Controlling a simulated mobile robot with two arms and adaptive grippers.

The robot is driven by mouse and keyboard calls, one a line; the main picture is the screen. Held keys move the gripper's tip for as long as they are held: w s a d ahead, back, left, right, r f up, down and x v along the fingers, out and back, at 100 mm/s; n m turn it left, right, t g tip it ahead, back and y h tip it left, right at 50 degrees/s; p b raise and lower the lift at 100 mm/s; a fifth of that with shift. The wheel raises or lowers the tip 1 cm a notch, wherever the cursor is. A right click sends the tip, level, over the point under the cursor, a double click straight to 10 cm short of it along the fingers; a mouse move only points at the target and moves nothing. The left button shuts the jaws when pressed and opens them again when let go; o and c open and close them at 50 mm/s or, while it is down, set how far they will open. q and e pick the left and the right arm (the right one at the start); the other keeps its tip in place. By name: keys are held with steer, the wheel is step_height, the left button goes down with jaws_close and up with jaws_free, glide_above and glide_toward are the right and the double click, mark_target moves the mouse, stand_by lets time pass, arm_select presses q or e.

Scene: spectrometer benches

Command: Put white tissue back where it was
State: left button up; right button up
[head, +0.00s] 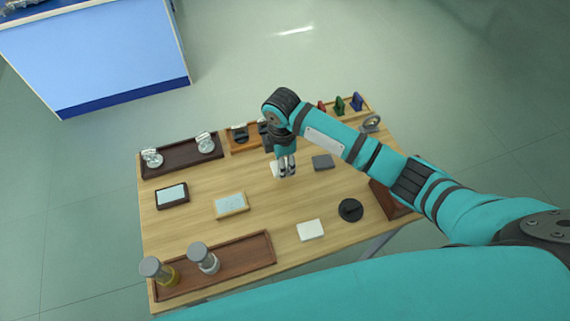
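A flat white piece (274,169) shows beside the fingers of my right gripper (287,174), partly hidden behind them; it may be the white tissue. My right gripper points down over the back middle of the table, its fingers close together. I cannot tell whether it touches or holds the white piece. A second white flat item (310,230) lies in the open near the front of the table. I cannot tell for sure which of the two is the tissue. My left gripper is not in view.
The wooden table (190,229) also holds a front tray (237,255) with two lidded jars, a dark back tray (182,160) with glassy pieces, two framed plates, a dark grey square (323,162), a black round item (350,209) and a rack with coloured pieces (340,105).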

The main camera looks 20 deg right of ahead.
steer(key=f, duration=0.1)
steer(key=d+f, duration=0.1)
steer(key=shift+w+f+p, duration=0.3)
steer(key=shift+w+p, duration=0.1)
steer(key=shift+f, duration=0.5)
steer(key=shift+f, duration=0.2)
steer(key=o, duration=1)
step_height(320, 180, up, 12)
steer(key=shift+r+b, duration=0.25)
steer(key=shift+b, duration=0.1)
